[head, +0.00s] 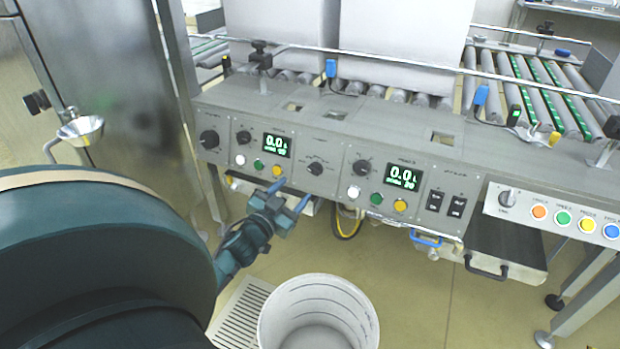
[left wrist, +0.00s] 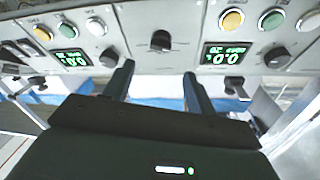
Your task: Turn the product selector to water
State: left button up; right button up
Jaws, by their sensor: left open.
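A grey control panel (head: 325,143) runs along the machine front and carries several black rotary knobs; their labels are too small to read, so I cannot tell which is the product selector. One black knob (head: 315,168) sits between the two green displays. It also shows in the left wrist view (left wrist: 161,41), ahead of and roughly between my fingers. My left gripper (head: 291,194) is open and empty, just below and in front of that knob, apart from it. Its two fingers also show in the left wrist view (left wrist: 159,75). My right gripper is not in view.
The left display (head: 277,145) and right display (head: 402,177) both read 0.0. Push buttons sit beside them, near the knobs. A white bucket (head: 318,310) stands below the panel. A metal rail (head: 400,64) runs above the panel, before white boxes (head: 400,30).

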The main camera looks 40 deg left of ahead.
aim_at(312, 171)
pick_arm(q)
jog(key=w, duration=0.2)
jog(key=w+a+b, duration=0.1)
jog(key=w, duration=0.2)
jog(key=w+b, duration=0.1)
jog(key=w, duration=0.1)
jog(key=shift+w+a, duration=0.35)
jog(key=shift+w, duration=0.4)
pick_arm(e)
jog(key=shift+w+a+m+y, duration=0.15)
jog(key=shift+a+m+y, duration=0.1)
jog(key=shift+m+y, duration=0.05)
pick_arm(q)
jog(key=c, duration=1)
